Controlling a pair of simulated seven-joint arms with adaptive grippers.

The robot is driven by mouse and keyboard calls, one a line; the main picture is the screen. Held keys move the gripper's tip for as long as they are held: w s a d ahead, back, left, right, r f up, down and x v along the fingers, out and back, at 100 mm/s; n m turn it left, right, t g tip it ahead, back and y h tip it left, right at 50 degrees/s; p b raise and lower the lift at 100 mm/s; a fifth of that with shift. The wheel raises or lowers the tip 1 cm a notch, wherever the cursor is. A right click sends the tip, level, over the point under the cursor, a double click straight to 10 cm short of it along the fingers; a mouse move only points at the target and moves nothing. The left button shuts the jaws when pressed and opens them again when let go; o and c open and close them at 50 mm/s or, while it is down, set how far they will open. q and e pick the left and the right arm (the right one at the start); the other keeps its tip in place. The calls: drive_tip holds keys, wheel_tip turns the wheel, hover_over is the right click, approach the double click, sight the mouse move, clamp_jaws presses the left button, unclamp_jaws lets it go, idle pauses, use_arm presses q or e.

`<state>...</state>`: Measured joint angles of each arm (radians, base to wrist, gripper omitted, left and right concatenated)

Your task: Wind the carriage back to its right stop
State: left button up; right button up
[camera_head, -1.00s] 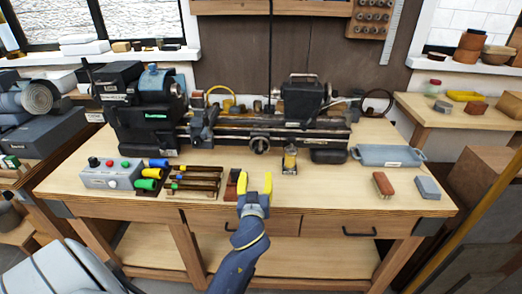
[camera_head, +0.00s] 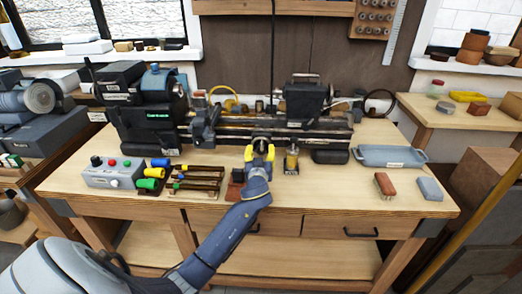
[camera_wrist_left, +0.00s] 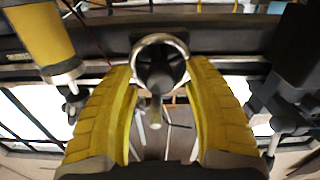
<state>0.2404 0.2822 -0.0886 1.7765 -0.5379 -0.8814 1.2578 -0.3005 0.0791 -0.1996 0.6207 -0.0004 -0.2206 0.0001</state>
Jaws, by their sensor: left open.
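The dark lathe (camera_head: 150,122) stands along the back of the bench, with its bed (camera_head: 240,130) running left to right. Its small round handwheel (camera_wrist_left: 160,62) sits on the front, mid-bed; in the head view it is mostly hidden behind my gripper. My left gripper (camera_head: 260,153) is open in front of the handwheel. In the left wrist view its yellow fingers (camera_wrist_left: 160,105) stand on either side of the wheel and its knob. I cannot tell whether they touch. The carriage's exact position against its right stop cannot be made out. My right gripper is not in view.
A small amber-bodied bottle (camera_head: 291,160) stands just right of my gripper. A brown block (camera_head: 235,185) and dark-handled tools (camera_head: 197,182) lie to its left. A grey control box (camera_head: 113,176) is further left.

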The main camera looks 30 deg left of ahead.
use_arm(q)
drive_tip(key=shift+w+a, duration=0.3)
drive_tip(key=shift+w, duration=0.3)
clamp_jaws()
